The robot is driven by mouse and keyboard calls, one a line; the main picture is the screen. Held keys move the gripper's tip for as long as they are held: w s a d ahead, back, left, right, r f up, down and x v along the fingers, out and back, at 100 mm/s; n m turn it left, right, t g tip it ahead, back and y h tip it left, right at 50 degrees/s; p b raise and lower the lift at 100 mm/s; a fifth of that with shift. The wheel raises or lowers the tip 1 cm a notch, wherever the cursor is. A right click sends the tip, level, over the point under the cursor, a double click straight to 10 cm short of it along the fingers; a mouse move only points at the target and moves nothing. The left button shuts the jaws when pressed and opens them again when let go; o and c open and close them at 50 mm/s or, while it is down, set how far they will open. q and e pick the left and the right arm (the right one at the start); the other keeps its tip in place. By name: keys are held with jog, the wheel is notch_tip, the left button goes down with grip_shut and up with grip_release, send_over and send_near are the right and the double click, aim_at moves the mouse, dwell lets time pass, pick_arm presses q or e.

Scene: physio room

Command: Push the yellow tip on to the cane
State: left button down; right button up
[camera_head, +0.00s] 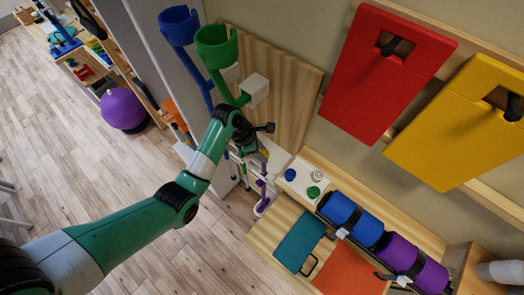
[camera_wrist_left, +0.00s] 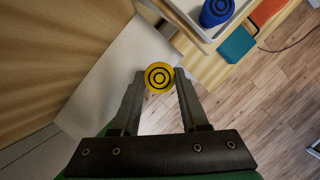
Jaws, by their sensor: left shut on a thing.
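My left gripper (camera_head: 262,140) is at the end of the green arm, in front of the wooden wall panel. In the left wrist view, its two fingers (camera_wrist_left: 160,78) are shut on the round yellow tip (camera_wrist_left: 159,77), whose ringed end face points at the camera. No cane end shows clearly at the tip in the wrist view. My right gripper is not in view.
A blue crutch (camera_head: 180,27) and a green crutch (camera_head: 215,45) hang behind my left wrist. A white tray (camera_head: 301,188) holds blue, grey and green tips. Red and yellow boards hang above.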

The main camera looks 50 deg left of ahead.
pick_arm(q)
jog(key=shift+s+f+b, duration=0.1)
jog(key=shift+f+b, duration=0.2)
jog(key=shift+f, duration=0.4)
grip_release()
jog(key=shift+r, duration=0.1)
jog(key=shift+r+p, duration=0.95)
jog(key=shift+r, duration=3.05)
